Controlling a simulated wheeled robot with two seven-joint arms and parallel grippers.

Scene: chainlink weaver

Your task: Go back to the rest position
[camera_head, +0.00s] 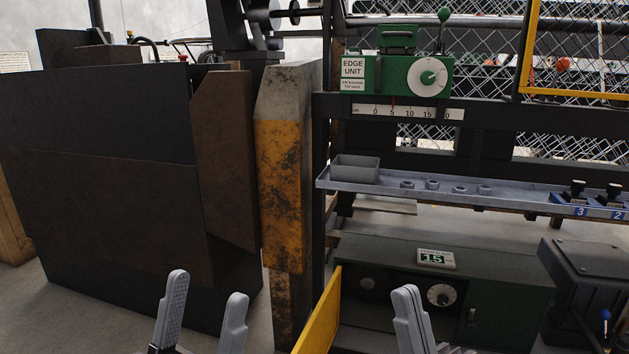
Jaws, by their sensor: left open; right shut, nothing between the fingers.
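My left gripper (202,314) shows at the bottom edge, left of centre. Its two grey fingers stand apart with nothing between them. My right gripper (410,320) shows at the bottom, right of centre. Its grey fingers are together and hold nothing. Both grippers appear low in front of the machine and apart from it. The arms behind them are cut off by the bottom edge.
A yellow and black post (283,190) stands near the middle, beside a large dark cabinet (100,200). A grey shelf (530,204) carries a small bin (355,169) and several nuts. Above it is the green edge unit (400,75). A yellow panel (318,318) rises between my grippers. A green control box (500,290) stands low behind.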

